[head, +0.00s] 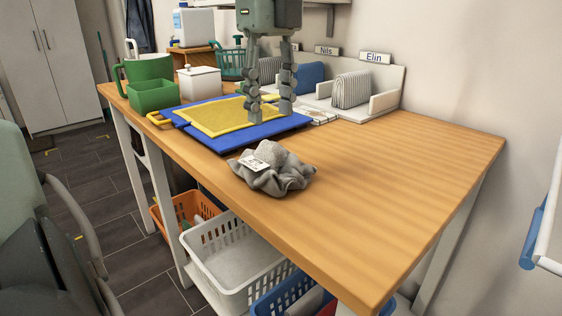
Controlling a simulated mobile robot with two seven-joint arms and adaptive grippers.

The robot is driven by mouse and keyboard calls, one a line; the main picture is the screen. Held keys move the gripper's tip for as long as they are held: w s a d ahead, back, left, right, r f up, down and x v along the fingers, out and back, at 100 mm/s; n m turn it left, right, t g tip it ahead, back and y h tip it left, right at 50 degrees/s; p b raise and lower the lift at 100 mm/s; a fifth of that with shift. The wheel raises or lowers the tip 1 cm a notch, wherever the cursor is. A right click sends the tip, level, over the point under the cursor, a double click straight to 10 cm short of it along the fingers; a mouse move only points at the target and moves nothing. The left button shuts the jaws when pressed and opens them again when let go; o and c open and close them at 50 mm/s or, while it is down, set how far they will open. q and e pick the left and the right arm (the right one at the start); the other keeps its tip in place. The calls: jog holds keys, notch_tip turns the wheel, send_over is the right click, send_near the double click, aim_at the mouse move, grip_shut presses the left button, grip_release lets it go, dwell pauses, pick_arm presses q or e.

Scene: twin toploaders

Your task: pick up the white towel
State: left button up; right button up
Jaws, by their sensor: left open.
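My left gripper (269,110) hangs from the top of the head view, fingers down and apart. It is above the yellow cloth (219,117), which lies flat on a blue board (200,139); I cannot tell if the fingertips touch it. Nothing shows between the fingers. A crumpled grey cloth (285,177) with a small pale tag lies on the table in front of the board, apart from the gripper. I cannot pick out a plainly white towel; pale material lies in the white basket (208,267) below the table. My right gripper is not in view.
The wooden table (400,190) is clear at the right. Behind the gripper are labelled white dividers (388,103) with a striped folded cloth (351,89) and a blue one (309,77). Green bins (152,94) and a white box (199,82) stand at the far left.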

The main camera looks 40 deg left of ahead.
aim_at(271, 141)
pick_arm(q)
notch_tip(271, 141, down, 6)
jog(key=shift+a+f, duration=0.1)
grip_shut()
dwell(0.5)
